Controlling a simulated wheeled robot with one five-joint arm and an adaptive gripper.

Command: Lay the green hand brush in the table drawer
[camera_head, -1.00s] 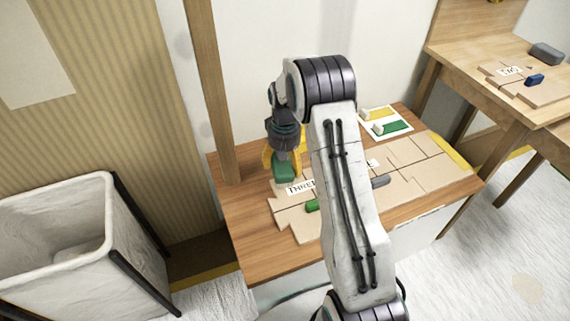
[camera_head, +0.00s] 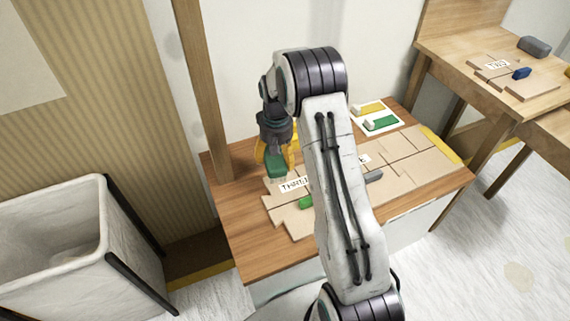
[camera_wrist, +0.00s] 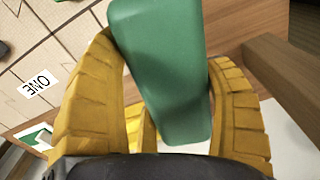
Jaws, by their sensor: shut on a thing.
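My gripper (camera_head: 277,158) has yellow fingers and is shut on a green block-like thing, which I take to be the green hand brush (camera_head: 277,166). It is held above the left back part of the wooden table (camera_head: 246,238). In the wrist view the green brush (camera_wrist: 165,70) stands tilted between the two yellow fingers of my gripper (camera_wrist: 170,115). The drawer of the table is not clearly seen; a pale front (camera_head: 400,236) shows below the table top. My arm hides the middle of the table.
Cardboard pieces (camera_head: 403,160) cover much of the table, with a "THREE" label (camera_head: 293,185), a small green thing (camera_head: 306,202) and a grey one (camera_head: 374,176). A white card (camera_head: 378,118) lies at the back. A white bin (camera_head: 60,250) stands left, a second table (camera_head: 460,55) right.

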